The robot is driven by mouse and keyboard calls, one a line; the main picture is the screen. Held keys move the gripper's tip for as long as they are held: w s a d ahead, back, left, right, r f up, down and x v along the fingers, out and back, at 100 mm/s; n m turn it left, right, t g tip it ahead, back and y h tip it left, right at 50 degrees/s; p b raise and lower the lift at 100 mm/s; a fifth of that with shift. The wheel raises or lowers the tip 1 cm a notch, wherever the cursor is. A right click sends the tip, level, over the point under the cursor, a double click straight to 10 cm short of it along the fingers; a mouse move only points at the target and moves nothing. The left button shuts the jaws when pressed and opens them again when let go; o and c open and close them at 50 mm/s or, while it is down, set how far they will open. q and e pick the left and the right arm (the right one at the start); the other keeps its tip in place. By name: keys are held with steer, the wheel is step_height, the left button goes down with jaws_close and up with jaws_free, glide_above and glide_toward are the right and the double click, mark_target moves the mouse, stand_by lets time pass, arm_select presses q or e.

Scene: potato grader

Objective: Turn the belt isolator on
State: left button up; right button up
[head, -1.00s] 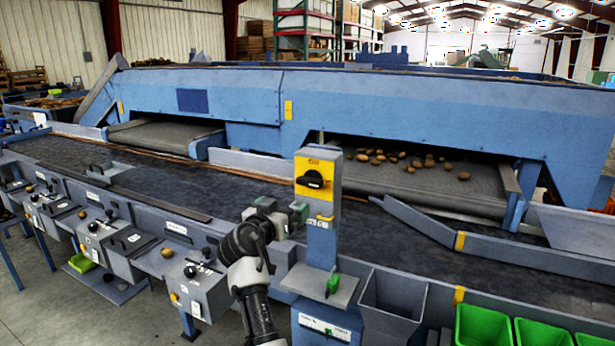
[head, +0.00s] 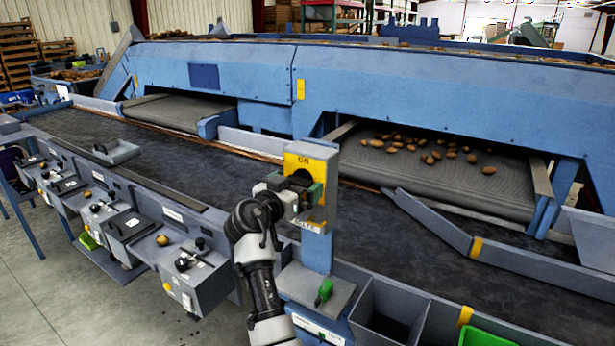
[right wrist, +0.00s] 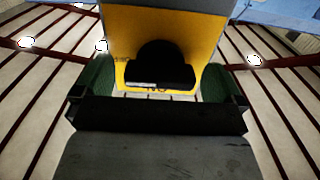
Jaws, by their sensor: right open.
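The belt isolator is a yellow plate (head: 296,163) marked ON, on a grey-blue post left of the belt opening. Its black rotary handle is mostly hidden behind my right gripper (head: 308,192) in the head view. In the right wrist view, the black handle (right wrist: 158,70) lies crosswise in front of the yellow plate (right wrist: 122,35). The green-padded fingers of my right gripper (right wrist: 160,84) are open, one on each side of the handle, with a gap showing beside it. Whether the fingertips touch the plate cannot be told. My left gripper is not in view.
The dark conveyor (head: 235,165) runs behind the post. Several control boxes line the left front.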

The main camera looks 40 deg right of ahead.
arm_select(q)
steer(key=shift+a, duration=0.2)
arm_select(e)
steer(key=shift+a+r, duration=0.1)
steer(key=shift+c, duration=0.8)
steer(key=c, duration=0.8)
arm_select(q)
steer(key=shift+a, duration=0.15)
arm_select(e)
steer(key=shift+o, duration=0.2)
